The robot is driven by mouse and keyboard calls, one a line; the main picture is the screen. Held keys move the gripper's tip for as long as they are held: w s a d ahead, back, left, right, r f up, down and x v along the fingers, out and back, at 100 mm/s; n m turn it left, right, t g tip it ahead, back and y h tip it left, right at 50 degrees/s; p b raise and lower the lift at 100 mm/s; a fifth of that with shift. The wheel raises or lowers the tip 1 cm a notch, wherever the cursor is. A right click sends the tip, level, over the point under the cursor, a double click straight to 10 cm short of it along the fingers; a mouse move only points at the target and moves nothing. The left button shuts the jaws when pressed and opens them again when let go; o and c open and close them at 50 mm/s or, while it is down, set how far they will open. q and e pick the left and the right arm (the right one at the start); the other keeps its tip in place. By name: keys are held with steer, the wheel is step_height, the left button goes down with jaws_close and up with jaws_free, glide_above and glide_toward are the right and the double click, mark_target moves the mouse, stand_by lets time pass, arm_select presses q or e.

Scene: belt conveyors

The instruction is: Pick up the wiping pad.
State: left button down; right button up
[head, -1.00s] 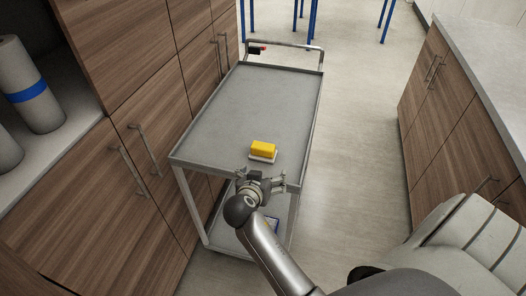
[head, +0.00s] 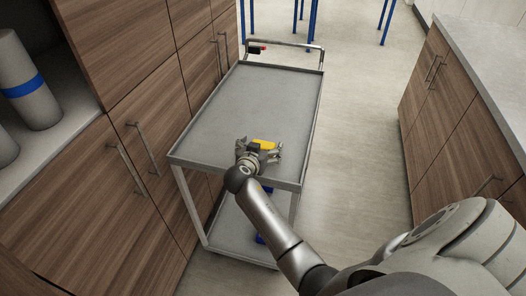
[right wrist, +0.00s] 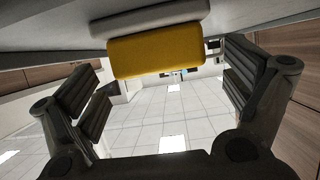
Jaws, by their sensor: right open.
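The wiping pad is a yellow block with a pale base, lying on the grey top of the cart. In the head view the yellow pad (head: 264,144) is partly hidden behind my right gripper (head: 260,153). My right gripper is open, at the near end of the cart top. In the right wrist view the pad (right wrist: 155,55) lies ahead, between the two spread fingers of the gripper (right wrist: 165,90), with no finger seen touching it. My left gripper is not in view.
Wooden cabinets (head: 160,110) stand close on the left. More cabinets (head: 445,110) stand on the right across open floor (head: 355,130).

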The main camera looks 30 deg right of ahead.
steer(key=shift+x, duration=1)
steer(key=shift+a, duration=0.1)
steer(key=shift+s, duration=0.1)
steer(key=shift+c, duration=0.4)
steer(key=c, duration=1)
steer(key=shift+c, duration=0.2)
steer(key=shift+r, duration=0.1)
